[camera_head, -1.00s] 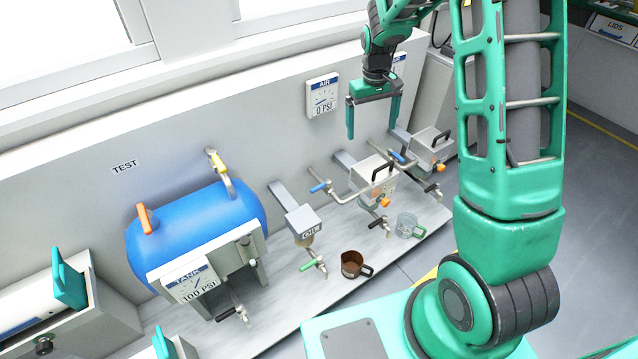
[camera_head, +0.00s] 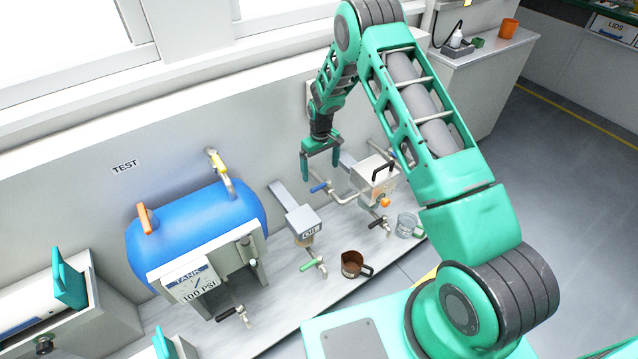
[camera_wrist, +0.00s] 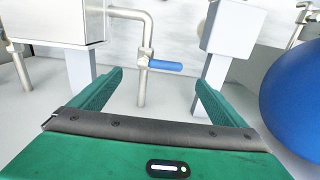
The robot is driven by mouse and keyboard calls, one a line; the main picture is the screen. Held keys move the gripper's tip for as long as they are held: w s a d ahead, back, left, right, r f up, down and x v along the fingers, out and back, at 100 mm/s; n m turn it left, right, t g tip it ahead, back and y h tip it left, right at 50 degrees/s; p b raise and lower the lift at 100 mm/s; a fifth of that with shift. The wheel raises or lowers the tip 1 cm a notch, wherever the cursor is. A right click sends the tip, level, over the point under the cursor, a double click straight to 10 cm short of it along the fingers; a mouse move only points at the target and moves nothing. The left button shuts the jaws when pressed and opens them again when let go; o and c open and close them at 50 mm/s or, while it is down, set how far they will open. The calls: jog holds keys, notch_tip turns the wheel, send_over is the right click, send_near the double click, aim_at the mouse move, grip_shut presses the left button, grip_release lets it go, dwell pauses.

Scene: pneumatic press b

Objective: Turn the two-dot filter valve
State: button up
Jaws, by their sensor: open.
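A blue valve handle (camera_head: 319,188) sits on a metal pipe that runs to a grey box (camera_head: 378,180) with a black handle and an orange knob. My gripper (camera_head: 320,171) is open and empty, pointing down just above the blue handle. In the wrist view, the blue handle (camera_wrist: 166,66) lies sideways on an upright pipe (camera_wrist: 144,85), between and beyond the open fingers of my gripper (camera_wrist: 158,80), apart from both. I cannot make out any dots marking a filter.
The blue tank (camera_head: 205,232) stands left, with the OIL box (camera_head: 304,221) between it and the pipe. A brown mug (camera_head: 352,264) and a clear mug (camera_head: 405,226) stand near the bench front. My arm hides the bench's right part.

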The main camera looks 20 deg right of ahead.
aim_at(321, 186)
notch_tip(321, 186, down, 8)
jog(key=shift+r, duration=0.1)
dwell(0.4)
jog(key=c, duration=1.3)
jog(key=shift+a, duration=0.3)
jog(key=shift+c, duration=1.1)
